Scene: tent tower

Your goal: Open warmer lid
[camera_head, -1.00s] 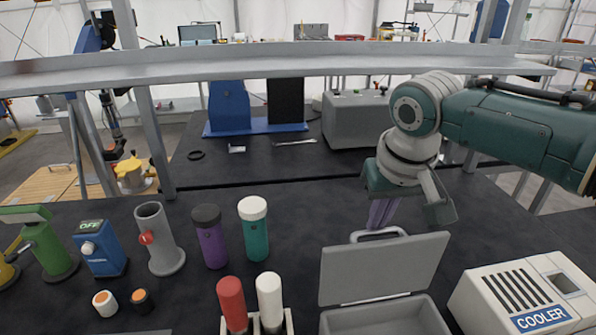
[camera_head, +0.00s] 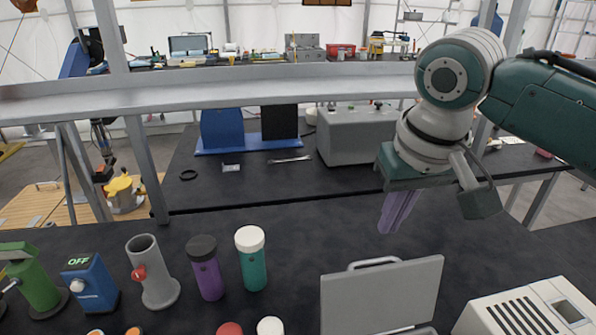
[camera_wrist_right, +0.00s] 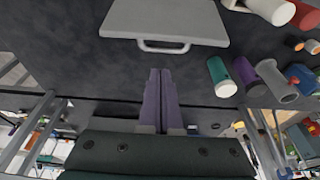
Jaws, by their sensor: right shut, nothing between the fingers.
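The grey warmer's lid (camera_head: 385,297) stands raised, tilted steeply up from its box, with a pale loop handle (camera_head: 374,262) on its far edge. Only a sliver of the box shows at the bottom of the head view. In the right wrist view the lid (camera_wrist_right: 165,18) is at the top, with its handle (camera_wrist_right: 163,47) facing me. My right gripper (camera_head: 388,229) has purple fingers, shut together and empty. It hangs above and behind the handle, apart from it; the fingers (camera_wrist_right: 160,72) also point toward the handle in the wrist view. My left gripper is not in view.
A teal jar (camera_head: 251,262) and a purple jar (camera_head: 206,270) stand left of the warmer, beside a grey tube holder (camera_head: 154,272). A white cooler (camera_head: 527,310) stands at right. A grey shelf beam (camera_head: 250,88) crosses behind.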

